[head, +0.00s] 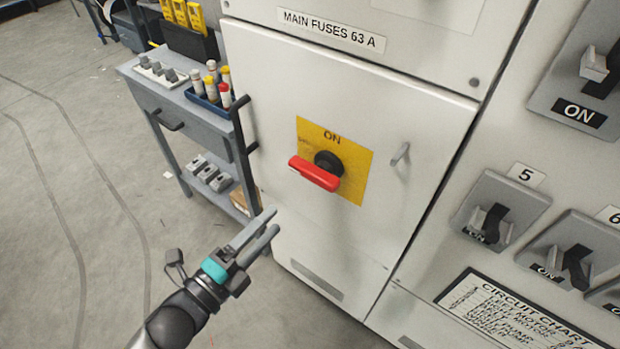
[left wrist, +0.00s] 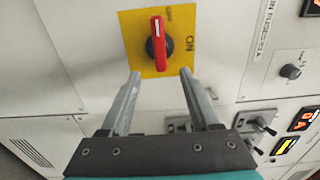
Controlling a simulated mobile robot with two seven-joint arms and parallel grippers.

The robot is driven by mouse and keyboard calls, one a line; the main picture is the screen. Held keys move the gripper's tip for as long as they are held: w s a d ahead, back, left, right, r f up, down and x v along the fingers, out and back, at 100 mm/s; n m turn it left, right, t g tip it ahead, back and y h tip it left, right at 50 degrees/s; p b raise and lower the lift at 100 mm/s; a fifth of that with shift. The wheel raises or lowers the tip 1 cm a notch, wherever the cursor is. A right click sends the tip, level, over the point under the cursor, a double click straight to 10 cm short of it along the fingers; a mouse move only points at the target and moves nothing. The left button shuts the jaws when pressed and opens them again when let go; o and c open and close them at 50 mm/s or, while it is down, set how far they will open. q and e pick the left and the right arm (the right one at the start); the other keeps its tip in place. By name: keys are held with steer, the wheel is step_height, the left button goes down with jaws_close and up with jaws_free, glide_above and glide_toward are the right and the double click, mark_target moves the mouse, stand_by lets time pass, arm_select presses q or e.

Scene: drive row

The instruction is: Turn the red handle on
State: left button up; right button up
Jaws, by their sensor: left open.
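The red handle (head: 315,173) sits on a black hub on a yellow plate (head: 357,183) on the cabinet door. It lies nearly level and points left, while the word ON stands at the top of the plate. In the left wrist view the handle (left wrist: 157,42) points up towards small lettering that looks like OFF, with ON at the right. My left gripper (head: 273,221) is open and empty, below and left of the handle, apart from it. In the left wrist view its fingertips (left wrist: 161,74) are below the handle with a clear gap between them. My right gripper is not in view.
A small grey door latch (head: 400,154) sticks out right of the plate. Breaker switches (head: 490,222) line the right panel. A grey trolley (head: 193,108) with a blue tray (head: 205,104) of fuses stands left of the cabinet. The floor in front of it is open.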

mark_target(311, 179)
arm_select(q)
steer(key=x, duration=1.3)
steer(key=shift+w, duration=0.1)
jaws_close()
stand_by(1.1)
